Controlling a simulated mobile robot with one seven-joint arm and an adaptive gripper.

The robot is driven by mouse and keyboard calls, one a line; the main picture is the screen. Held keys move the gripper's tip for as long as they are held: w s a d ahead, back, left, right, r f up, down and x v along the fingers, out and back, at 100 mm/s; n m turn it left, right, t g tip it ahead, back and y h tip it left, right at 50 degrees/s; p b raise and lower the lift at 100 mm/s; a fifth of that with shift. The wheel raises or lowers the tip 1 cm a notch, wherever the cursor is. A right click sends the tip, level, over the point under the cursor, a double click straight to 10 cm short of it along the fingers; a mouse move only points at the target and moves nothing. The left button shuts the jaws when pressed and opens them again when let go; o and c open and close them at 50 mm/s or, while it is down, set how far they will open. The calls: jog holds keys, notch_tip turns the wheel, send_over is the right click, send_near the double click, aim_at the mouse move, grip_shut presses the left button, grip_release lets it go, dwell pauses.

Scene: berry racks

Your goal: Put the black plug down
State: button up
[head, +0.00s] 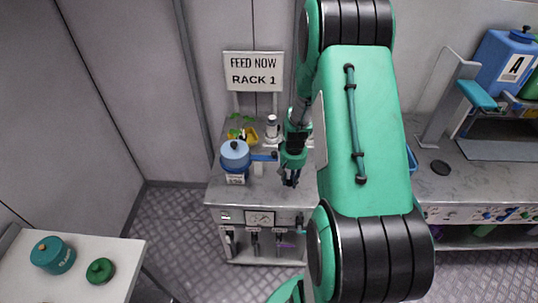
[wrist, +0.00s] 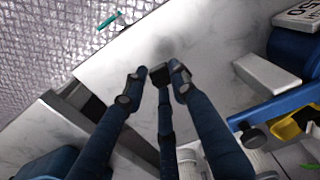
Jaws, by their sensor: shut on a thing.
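My gripper (head: 291,180) is low over the front part of the marble-topped rack counter (head: 225,192), right of the blue pot. In the wrist view, its dark blue fingers (wrist: 158,74) close around a small black piece, the black plug (wrist: 160,75). The plug is mostly hidden by the fingers, and in the head view I cannot make it out. The pale counter top (wrist: 215,55) lies behind the fingertips in the wrist view. I cannot tell whether the plug touches it.
A blue pot (head: 235,153) with a side handle stands left of my gripper. A white bottle (head: 272,129) and a yellow container with a plant stand behind. A sign (head: 253,71) reads "FEED NOW RACK 1". A black disc (head: 440,167) lies on the right counter.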

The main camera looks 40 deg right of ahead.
jog(key=shift+s+d, duration=0.15)
jog(key=shift+c, duration=0.2)
jog(key=w+d, duration=0.3)
jog(key=w, duration=0.1)
jog(key=w+d+f+b, duration=0.1)
jog(key=w+d, duration=0.2)
jog(key=w, duration=0.1)
jog(key=w+d+b, duration=0.1)
jog(key=w+d, duration=0.3)
jog(key=shift+w+f, duration=0.25)
jog(key=shift+w, duration=0.1)
jog(key=shift+f+b, duration=0.4)
jog(key=shift+f, duration=1.3)
jog(key=shift+f, duration=0.2)
jog(key=o, duration=0.8)
jog(key=shift+r, duration=0.1)
